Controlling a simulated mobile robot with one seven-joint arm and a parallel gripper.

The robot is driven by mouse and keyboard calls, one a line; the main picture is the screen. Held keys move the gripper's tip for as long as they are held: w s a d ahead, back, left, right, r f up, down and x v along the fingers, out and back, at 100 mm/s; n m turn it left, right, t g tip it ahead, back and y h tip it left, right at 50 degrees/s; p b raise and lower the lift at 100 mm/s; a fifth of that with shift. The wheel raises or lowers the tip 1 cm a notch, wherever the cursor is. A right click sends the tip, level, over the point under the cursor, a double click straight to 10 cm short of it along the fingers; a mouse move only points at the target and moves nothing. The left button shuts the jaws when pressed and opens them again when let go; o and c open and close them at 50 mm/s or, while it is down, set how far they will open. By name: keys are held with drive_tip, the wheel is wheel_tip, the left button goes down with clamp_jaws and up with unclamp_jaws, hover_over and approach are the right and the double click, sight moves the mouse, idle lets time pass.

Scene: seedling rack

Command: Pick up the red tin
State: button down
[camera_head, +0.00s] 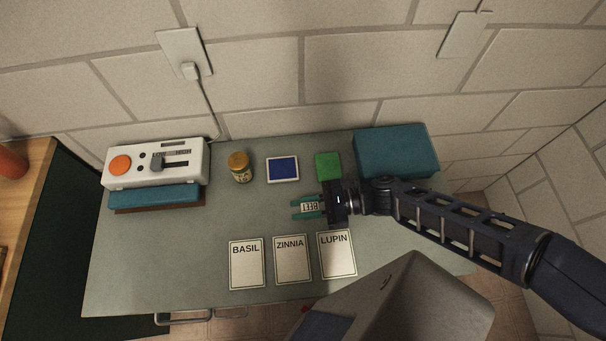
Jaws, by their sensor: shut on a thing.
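My gripper (308,207) reaches in from the right, low over the grey-green table (195,235). Its two teal fingers are shut on a small pale labelled thing (311,207). The dark lettering on it is too small to read surely, and no red shows on it. I cannot tell whether it touches the table. A red-orange rounded thing (11,163), cut by the left edge, stands on a wooden surface apart from my gripper. I cannot tell whether it is the red tin.
Cards marked BASIL (246,268), ZINNIA (291,264) and LUPIN (337,258) lie in front. Behind are a yellow-lidded jar (240,168), a blue white-edged square (283,169), a green block (328,166), a teal box (396,152) and a white device (155,165).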

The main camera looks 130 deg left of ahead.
drive_tip(key=shift+f, duration=1.1)
drive_tip(key=shift+w+f, duration=0.1)
drive_tip(key=shift+f, duration=0.6)
drive_tip(key=c, duration=1.3)
unclamp_jaws()
drive_tip(key=shift+f, duration=0.1)
drive_tip(key=shift+o, duration=0.2)
drive_tip(key=shift+d+f, duration=0.1)
drive_tip(key=shift+r, duration=0.35)
drive_tip(key=v, duration=0.8)
drive_tip(key=r+v, duration=0.1)
drive_tip(key=v, duration=0.3)
